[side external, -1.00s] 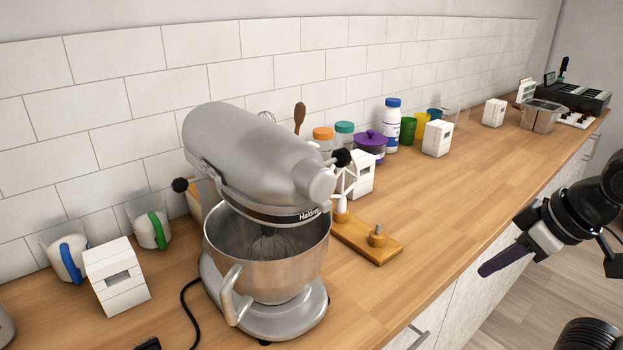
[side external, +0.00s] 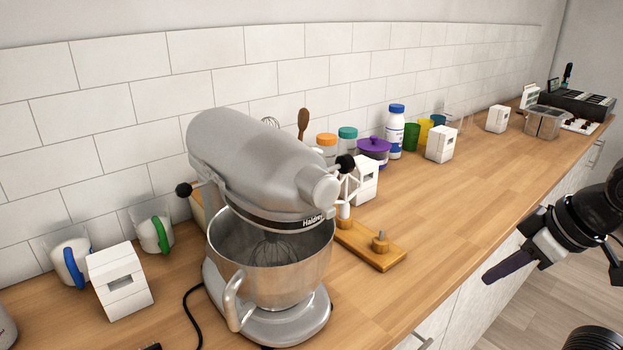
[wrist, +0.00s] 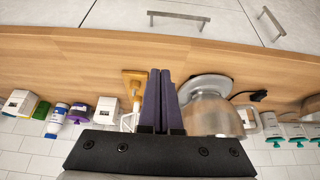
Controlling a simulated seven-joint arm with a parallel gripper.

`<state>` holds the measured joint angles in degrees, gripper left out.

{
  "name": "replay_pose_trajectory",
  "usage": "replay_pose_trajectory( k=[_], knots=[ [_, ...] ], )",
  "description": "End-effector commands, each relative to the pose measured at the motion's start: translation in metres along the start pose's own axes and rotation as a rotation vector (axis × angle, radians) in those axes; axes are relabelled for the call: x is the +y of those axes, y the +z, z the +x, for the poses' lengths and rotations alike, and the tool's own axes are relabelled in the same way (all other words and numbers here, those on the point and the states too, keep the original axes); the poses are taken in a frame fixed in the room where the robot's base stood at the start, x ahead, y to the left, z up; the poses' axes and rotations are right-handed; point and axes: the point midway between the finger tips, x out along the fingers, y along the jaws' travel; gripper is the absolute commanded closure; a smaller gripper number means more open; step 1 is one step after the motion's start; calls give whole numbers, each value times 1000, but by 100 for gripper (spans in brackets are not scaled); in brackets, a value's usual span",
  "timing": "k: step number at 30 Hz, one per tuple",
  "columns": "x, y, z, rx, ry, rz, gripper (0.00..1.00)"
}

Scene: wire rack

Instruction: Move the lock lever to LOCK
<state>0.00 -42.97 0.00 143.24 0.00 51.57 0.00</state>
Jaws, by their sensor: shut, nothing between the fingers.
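The silver stand mixer (side external: 255,165) stands on the wooden counter, its head level above the steel bowl (side external: 285,255). A black knob (side external: 184,189) sticks out at the left of the head, and another black knob (side external: 345,163) at its right. I cannot tell which one is the lock lever, and no LOCK mark is readable. My gripper (side external: 487,281) is shut and empty, out past the counter's front edge, well apart from the mixer. In the wrist view my gripper (wrist: 160,72) has its dark purple fingers together, with the mixer bowl (wrist: 210,115) to their right.
A wooden board with a peg (side external: 375,246) lies right of the mixer, with a white house-shaped block (side external: 364,181) behind. Jars, a purple pot (side external: 374,150) and cups line the wall. A black cable runs left of the mixer. The counter's right front is clear.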

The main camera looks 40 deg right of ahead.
Motion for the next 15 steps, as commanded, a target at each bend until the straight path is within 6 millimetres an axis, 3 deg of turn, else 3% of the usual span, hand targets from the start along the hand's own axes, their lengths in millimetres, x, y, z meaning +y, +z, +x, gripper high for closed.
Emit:
replay_pose_trajectory(
  k=[1,5,10,15],
  knots=[
    [0,0,0,0,0,-2,91],
    [-1,-13,0,58,-3,-21,68],
    [-8,-75,-11,315,-32,-38,38],
    [-18,-149,-24,595,-59,-37,38]
  ],
)
